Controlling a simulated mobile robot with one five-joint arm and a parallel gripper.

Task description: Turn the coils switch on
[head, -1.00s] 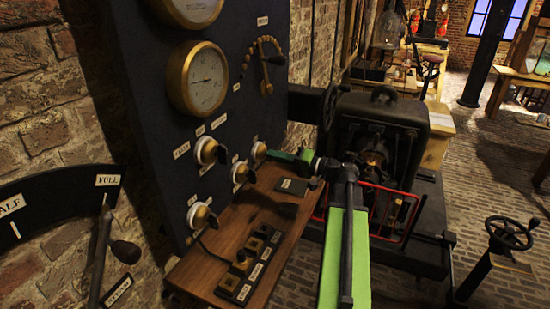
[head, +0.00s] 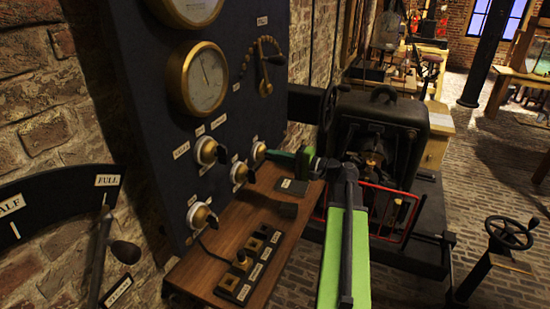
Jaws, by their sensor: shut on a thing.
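A dark upright panel (head: 140,110) carries several brass-and-white rotary switches with black handles. My gripper (head: 272,155) reaches in from the right and is shut on the handle of the rightmost switch (head: 259,151). The jaws hide most of that handle, so its angle is hard to tell. The small label above this switch is too small to read, so I cannot confirm that it says coils. The other switches are at the upper left (head: 206,150), the middle (head: 239,172) and the lower left (head: 201,215), all apart from my gripper.
A brass-rimmed gauge (head: 204,80) sits above the switches. A wooden shelf (head: 225,240) below holds a strip of sockets with a plug (head: 241,259). A dark machine (head: 378,135) with a red rail stands to the right. A lever quadrant (head: 60,195) is at the left.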

